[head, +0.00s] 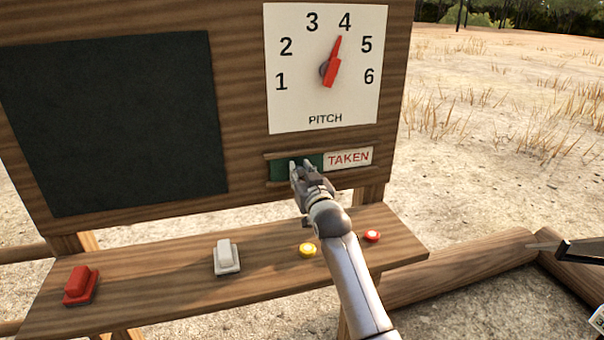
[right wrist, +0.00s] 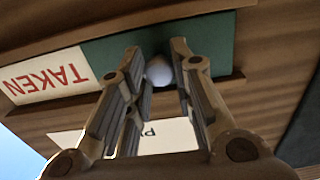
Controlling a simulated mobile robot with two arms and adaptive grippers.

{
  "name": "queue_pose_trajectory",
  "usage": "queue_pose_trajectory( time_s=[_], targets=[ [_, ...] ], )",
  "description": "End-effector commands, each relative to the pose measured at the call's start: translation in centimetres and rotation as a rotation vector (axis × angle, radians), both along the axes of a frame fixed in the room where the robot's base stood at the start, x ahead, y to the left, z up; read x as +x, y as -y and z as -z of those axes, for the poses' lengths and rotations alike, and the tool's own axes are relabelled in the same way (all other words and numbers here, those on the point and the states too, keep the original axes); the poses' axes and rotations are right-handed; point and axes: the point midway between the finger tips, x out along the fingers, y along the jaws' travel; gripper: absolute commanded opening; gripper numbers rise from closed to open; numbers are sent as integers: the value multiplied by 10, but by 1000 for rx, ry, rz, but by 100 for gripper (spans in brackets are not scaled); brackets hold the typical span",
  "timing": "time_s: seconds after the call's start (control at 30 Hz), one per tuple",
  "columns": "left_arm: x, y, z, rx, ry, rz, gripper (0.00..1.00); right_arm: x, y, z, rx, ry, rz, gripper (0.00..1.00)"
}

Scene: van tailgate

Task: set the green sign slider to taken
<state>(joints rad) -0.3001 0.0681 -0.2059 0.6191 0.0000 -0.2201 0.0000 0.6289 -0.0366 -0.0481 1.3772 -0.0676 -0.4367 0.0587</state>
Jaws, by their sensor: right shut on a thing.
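The green sign slider (head: 280,171) sits in a wooden rail under the pitch dial, covering the left part of the sign. The white panel with red TAKEN (head: 348,158) shows uncovered to its right. My right gripper (head: 300,165) is at the slider and hides part of it. In the right wrist view, the green slider (right wrist: 212,42) carries a round white knob (right wrist: 158,70), and my right gripper (right wrist: 157,50) is shut on that knob. The TAKEN panel (right wrist: 45,75) appears upside down there. My left gripper is not in view.
The pitch dial (head: 350,100) has a red pointer near 4. A dark board (head: 110,120) is at the left. The shelf (head: 170,275) below bears a red switch (head: 80,284), a white switch (head: 226,257), a yellow button (head: 307,249) and a red button (head: 372,236).

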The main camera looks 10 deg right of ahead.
Motion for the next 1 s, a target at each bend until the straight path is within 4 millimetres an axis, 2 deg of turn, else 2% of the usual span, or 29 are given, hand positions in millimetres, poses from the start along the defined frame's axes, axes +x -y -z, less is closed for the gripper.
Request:
queue_pose_trajectory(
  time_s=[0.07, 0.1, 0.27, 0.67, 0.87, 1.0],
  targets=[
    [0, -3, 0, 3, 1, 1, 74, 0, -3, 0, 3, 0, -5, 0],
    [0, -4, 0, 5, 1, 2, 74, 0, -3, 0, 3, 0, -5, 26],
    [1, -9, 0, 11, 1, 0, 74, 0, -3, 0, 3, 0, -5, 45],
    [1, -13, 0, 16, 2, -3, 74, -4, -1, 1, 1, -2, -3, 45],
    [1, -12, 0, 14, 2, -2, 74, -25, -1, 1, 1, -1, -3, 45],
    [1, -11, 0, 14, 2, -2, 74, -46, 0, 1, 1, 0, -3, 45]
  ],
)
